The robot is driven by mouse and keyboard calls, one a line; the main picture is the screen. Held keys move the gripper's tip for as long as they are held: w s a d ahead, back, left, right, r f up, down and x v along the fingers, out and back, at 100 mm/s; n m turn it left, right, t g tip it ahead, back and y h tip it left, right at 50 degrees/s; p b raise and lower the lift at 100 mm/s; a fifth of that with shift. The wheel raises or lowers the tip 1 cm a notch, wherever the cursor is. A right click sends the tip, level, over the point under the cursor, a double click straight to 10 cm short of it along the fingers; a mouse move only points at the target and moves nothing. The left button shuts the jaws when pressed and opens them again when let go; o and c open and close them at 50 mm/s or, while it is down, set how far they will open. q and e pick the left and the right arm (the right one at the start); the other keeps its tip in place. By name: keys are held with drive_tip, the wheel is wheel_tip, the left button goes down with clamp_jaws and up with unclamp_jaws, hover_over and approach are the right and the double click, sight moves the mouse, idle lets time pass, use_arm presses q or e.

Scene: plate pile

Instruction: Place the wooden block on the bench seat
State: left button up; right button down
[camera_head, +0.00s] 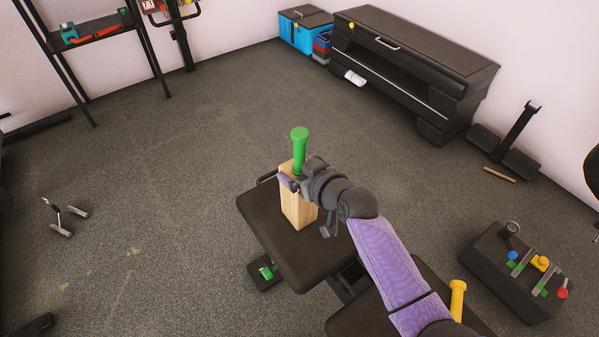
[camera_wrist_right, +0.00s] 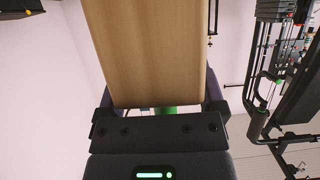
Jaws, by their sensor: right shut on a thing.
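The wooden block (camera_head: 297,212) is a pale, tall, upright box in the head view. It stands over the black bench pad (camera_head: 262,222), and its bottom end appears to meet the pad; I cannot tell whether it bears weight there. My right gripper (camera_head: 294,183) is shut on the block's upper part, with its arm coming from the lower right. In the right wrist view the block (camera_wrist_right: 150,50) fills the top middle between the purple fingers. A second black pad (camera_head: 365,318) lies nearer, partly behind my arm. My left gripper is not in view.
A green dumbbell-like object (camera_head: 299,150) shows at the block's top. A yellow one (camera_head: 457,300) stands by the near pad. A dark box with coloured items (camera_head: 500,275) is at right. A black cabinet (camera_head: 420,55) stands at the back. The floor left of the bench is mostly clear.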

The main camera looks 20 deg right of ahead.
unclamp_jaws()
drive_tip(key=shift+r, duration=0.25)
use_arm(q)
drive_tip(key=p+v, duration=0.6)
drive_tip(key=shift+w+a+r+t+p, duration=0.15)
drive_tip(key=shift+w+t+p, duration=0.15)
drive_tip(key=shift+p, duration=0.1)
use_arm(e)
drive_tip(key=v, duration=1.2)
drive_tip(key=shift+f, duration=0.2)
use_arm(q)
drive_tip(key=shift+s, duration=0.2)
